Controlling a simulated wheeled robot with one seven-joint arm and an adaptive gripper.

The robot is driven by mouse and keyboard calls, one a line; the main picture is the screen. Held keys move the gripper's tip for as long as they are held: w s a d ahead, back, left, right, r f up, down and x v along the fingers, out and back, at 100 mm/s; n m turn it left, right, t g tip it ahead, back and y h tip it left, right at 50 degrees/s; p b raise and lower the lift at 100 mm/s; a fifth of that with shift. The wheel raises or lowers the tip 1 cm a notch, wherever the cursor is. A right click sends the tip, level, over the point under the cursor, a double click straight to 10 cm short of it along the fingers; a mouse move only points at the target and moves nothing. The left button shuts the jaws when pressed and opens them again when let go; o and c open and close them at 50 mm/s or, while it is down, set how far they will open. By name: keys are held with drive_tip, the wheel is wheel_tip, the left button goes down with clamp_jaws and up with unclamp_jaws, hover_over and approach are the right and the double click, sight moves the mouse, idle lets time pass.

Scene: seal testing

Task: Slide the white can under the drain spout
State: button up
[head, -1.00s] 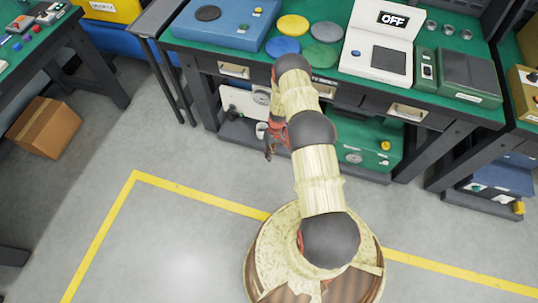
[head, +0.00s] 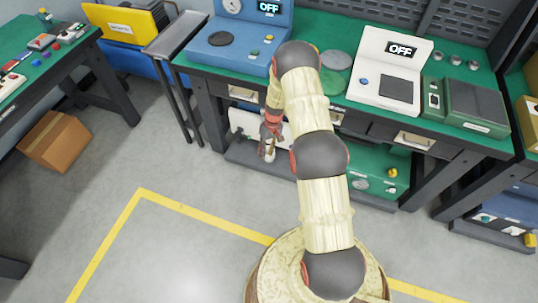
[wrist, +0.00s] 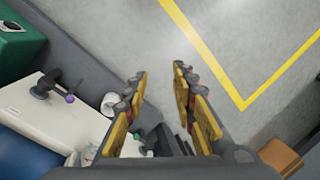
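A small white cylinder, which looks like the white can (wrist: 109,104), is at the edge of the low shelf in the wrist view, left of my gripper's left finger and apart from it. A black tap with a purple ball tip (wrist: 43,90) sticks out of a white unit (wrist: 50,120) left of the can. I cannot tell whether this is the drain spout. My gripper (wrist: 158,80) is open, with nothing between its fingers. In the head view my gripper (head: 268,150) hangs in front of the low shelf. The can is not clearly visible there.
The dark low shelf (head: 240,154) runs under the green-topped bench (head: 455,92). A green unit (head: 360,172) is on that shelf to the right. A cardboard box (head: 56,141) is on the floor at left. Yellow-lined floor in front is clear.

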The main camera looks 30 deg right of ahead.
drive_tip(key=shift+o, duration=0.4)
drive_tip(key=w+a+r, duration=0.1)
drive_tip(key=a+r, duration=0.1)
drive_tip(key=r, duration=0.7)
drive_tip(key=a+r+t+h, duration=0.1)
drive_tip(key=a+r, duration=0.1)
drive_tip(key=r, duration=0.8)
drive_tip(key=shift+w+r, duration=0.15)
drive_tip(key=shift+w, duration=0.25)
drive_tip(key=s+a+r+t, duration=0.1)
drive_tip(key=s+a+r, duration=0.2)
drive_tip(key=r, duration=0.6)
drive_tip(key=s+a+r+t, duration=0.1)
drive_tip(key=s+a+r, duration=0.2)
drive_tip(key=r, duration=0.7)
drive_tip(key=s+a+r+t+h, duration=0.15)
drive_tip(key=s+a+r, duration=0.35)
drive_tip(key=s+r, duration=0.6)
drive_tip(key=s+a+r+t, duration=0.1)
drive_tip(key=s, duration=0.6)
drive_tip(key=s+a+r+t, duration=0.1)
drive_tip(key=s+a+r, duration=0.1)
drive_tip(key=s, duration=0.4)
drive_tip(key=shift+s+r, duration=0.2)
drive_tip(key=shift+s, duration=0.2)
